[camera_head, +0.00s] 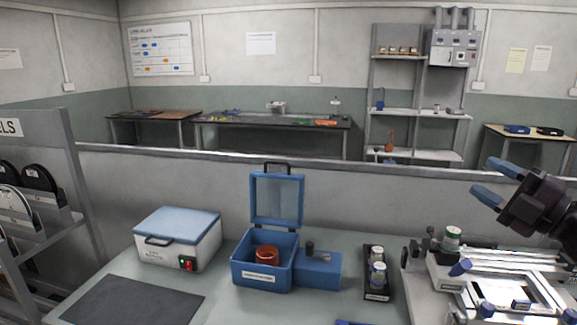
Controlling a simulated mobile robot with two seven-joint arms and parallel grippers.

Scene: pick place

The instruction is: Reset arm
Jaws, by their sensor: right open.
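My right gripper (487,183) comes in from the right edge of the head view, above the right part of the table. Its two blue fingers are apart and nothing shows between them. It is in the air, above and apart from a metal fixture (515,290) with blue clamps. My left gripper is not in view.
A blue box (262,273) with its lid raised holds a copper-coloured round part (266,255). A white case with a blue lid (178,238) stands left of it. A black tray (377,296) holds small jars. A dark mat (135,300) lies front left; a low wall (200,180) runs behind.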

